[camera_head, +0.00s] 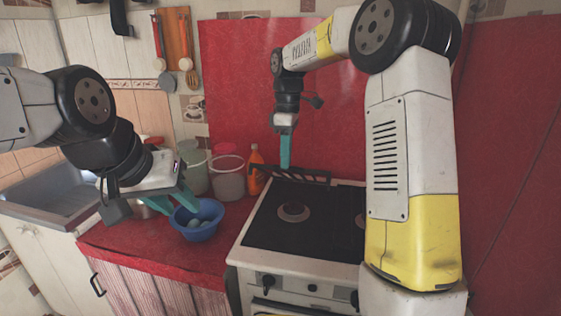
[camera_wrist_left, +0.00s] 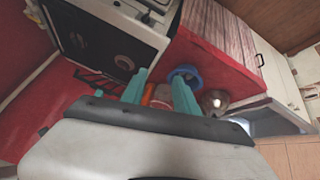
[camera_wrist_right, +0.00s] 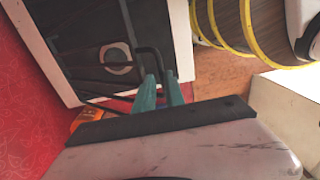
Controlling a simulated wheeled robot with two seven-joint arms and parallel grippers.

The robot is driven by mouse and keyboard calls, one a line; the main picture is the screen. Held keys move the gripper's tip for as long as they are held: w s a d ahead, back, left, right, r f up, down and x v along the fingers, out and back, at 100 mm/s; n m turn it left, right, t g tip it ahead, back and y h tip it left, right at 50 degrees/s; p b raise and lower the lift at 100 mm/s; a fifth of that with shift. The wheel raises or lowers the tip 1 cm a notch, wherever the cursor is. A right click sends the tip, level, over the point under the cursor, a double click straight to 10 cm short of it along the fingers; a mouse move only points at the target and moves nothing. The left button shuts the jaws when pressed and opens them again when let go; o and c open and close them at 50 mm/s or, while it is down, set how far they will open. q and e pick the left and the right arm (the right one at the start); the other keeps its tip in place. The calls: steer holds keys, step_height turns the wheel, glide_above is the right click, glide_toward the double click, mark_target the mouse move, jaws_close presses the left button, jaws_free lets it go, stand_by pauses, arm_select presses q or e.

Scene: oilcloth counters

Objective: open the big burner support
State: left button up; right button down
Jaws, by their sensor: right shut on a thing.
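The white stove (camera_head: 300,256) has a dark top with a bare burner (camera_head: 294,212). The black burner support (camera_head: 308,176) shows along the stove's back edge, raised off the top. My right gripper (camera_head: 285,165) reaches down to it there. In the right wrist view its fingers (camera_wrist_right: 159,92) are close together on a bent black bar of the support (camera_wrist_right: 147,52). Part of the hold is hidden by the fingers. My left gripper (camera_head: 181,209) is open and empty over the counter, by the blue bowl; its parted fingers show in the left wrist view (camera_wrist_left: 160,88).
The blue bowl (camera_head: 198,232) stands on the red counter (camera_head: 130,245) left of the stove. Tubs (camera_head: 228,182) and an orange bottle (camera_head: 256,170) stand behind it, near the stove's back left corner. A sink (camera_head: 45,196) is further left. The stove top is clear.

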arm_select(q)
steer(key=shift+w, duration=0.1)
steer(key=c, duration=0.6)
steer(key=shift+w+d+f, duration=0.15)
steer(key=shift+d, duration=0.05)
jaws_close()
steer(key=w+d+f+n+g+h, duration=0.75)
steer(key=w+d+n+g, duration=0.25)
steer(key=w+d+n, duration=0.15)
steer(key=w+f+n+h, duration=0.9)
steer(key=w+n+h, duration=0.1)
steer(key=w+n, duration=0.25)
steer(key=w+d+r, duration=0.1)
steer(key=d+r, duration=0.4)
steer(key=d, duration=0.6)
steer(key=shift+w+r, duration=0.3)
steer(key=shift+w, duration=0.05)
